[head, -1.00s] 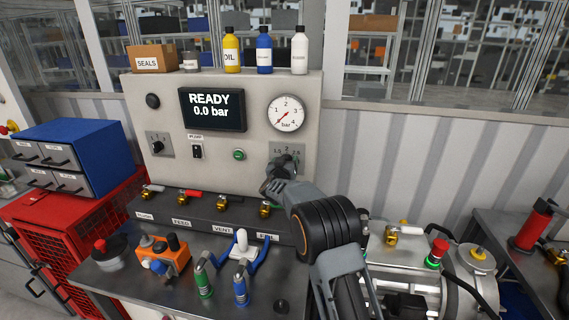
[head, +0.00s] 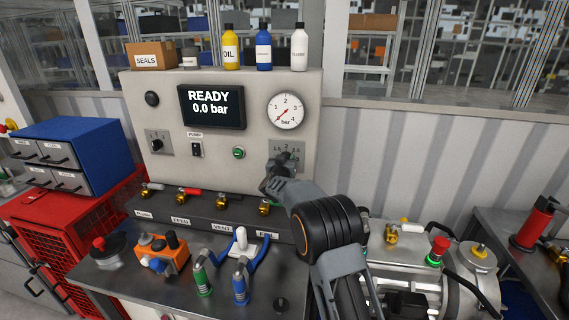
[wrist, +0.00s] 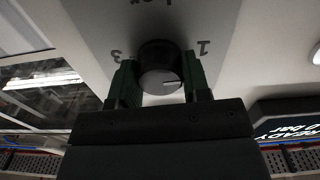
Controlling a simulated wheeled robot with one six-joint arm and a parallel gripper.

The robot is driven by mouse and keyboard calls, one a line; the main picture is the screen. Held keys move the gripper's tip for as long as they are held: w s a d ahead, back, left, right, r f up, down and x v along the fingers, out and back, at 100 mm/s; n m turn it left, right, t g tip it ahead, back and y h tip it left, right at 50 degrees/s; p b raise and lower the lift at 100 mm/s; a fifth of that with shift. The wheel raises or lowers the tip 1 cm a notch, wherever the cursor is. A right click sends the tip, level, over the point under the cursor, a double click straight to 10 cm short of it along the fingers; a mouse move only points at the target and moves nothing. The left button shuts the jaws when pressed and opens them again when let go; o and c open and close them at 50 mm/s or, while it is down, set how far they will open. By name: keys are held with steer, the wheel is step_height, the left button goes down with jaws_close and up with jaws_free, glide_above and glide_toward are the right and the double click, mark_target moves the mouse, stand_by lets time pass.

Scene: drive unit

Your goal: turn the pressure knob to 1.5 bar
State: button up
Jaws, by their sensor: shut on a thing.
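The pointer line points to the right there. The grey dial plate (wrist: 130,25) shows an upside-down 1 on the right and 3 on the left. In the head view my gripper (head: 284,160) covers the knob on the panel's right side, below the gauge. The display (head: 211,107) reads READY 0.0 bar. The gauge (head: 286,112) needle points to the lower left, near zero.
A row of valves (head: 188,193) lies along the ledge below the panel. A green button (head: 239,153) and the pump switch (head: 196,150) are left of my gripper. Bottles and a SEALS box (head: 152,55) stand on top. A metal pump (head: 410,270) stands at right.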

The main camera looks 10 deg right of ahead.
steer(key=m+b, duration=0.3)
steer(key=m, duration=0.2)
steer(key=shift+f+b, duration=0.15)
steer(key=shift+b, duration=0.2)
steer(key=shift+m+b, duration=0.9)
steer(key=shift+m, duration=1)
steer(key=o, duration=0.9)
steer(key=b+v, duration=0.3)
steer(key=v, duration=1.1)
